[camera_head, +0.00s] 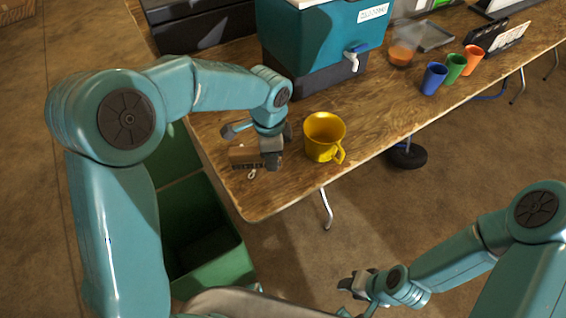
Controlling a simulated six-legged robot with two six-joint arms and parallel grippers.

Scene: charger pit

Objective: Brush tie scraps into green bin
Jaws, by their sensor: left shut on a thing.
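My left gripper (272,158) is low over the near left corner of the table and is shut on a small brush (243,153). The brush has a brown wooden block with dark bristles facing the table edge. A small pale looped scrap (252,174) lies at the table edge just below the brush; the gripper and brush may hide others. The green bin (236,262) stands on the floor below the table's left end, partly hidden by my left arm. My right gripper (350,285) is at the bottom, away from the table; its jaw gap is unclear.
A yellow mug (324,138) stands just right of my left gripper. A teal drink cooler (322,42) with a spigot stands behind it. Blue (433,79), green (455,69) and orange (473,60) cups stand farther right. The tabletop (375,112) between mug and cups is clear.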

